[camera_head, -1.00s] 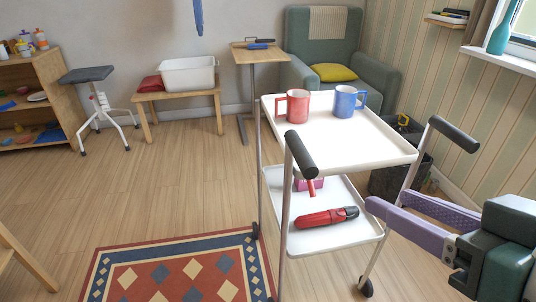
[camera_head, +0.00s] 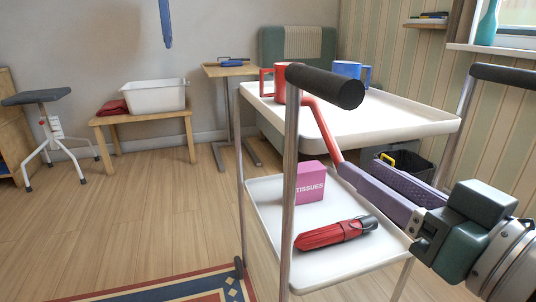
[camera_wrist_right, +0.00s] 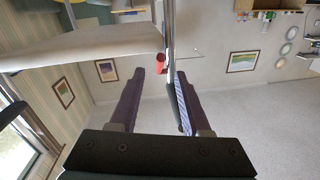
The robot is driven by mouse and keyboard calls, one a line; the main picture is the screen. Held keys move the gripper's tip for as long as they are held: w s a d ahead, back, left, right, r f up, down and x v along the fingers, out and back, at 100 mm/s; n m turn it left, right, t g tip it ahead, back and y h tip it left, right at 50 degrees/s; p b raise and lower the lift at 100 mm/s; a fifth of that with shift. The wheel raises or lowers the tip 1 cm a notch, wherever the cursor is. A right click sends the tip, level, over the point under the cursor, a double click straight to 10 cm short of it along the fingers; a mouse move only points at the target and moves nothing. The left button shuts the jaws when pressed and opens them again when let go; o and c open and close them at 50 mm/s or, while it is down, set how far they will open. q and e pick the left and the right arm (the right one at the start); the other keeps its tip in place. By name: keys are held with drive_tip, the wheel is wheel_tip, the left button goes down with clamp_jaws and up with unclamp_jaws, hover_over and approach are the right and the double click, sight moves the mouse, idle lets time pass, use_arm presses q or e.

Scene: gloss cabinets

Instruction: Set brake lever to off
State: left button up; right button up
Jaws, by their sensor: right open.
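The brake lever (camera_head: 322,130) is a red bar on the trolley. It slopes down and to the right from just under the near black handle grip (camera_head: 325,86). My right gripper (camera_head: 358,168) is open, with its purple fingers at the lever's lower end. In the right wrist view, the lever's red end (camera_wrist_right: 160,58) shows between and just beyond the two fingertips (camera_wrist_right: 159,75). I cannot tell if a finger touches it. The trolley's white top tray (camera_head: 400,120) is behind the lever. My left gripper is out of view.
A red mug (camera_head: 268,84) and a blue mug (camera_head: 348,69) stand on the top tray. A pink tissue box (camera_head: 309,181) and a folded red umbrella (camera_head: 335,233) are on the lower tray (camera_head: 268,215). Handle posts rise beside my arm.

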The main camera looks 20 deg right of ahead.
sight(340, 155)
drive_tip(key=w, duration=0.2)
drive_tip(key=w+b, duration=0.1)
drive_tip(key=w, duration=0.1)
drive_tip(key=w+a, duration=0.1)
drive_tip(key=w, duration=0.2)
drive_tip(key=shift+a+b, duration=0.1)
drive_tip(key=shift+b, duration=0.25)
drive_tip(key=shift+c, duration=0.3)
clamp_jaws()
idle(0.7)
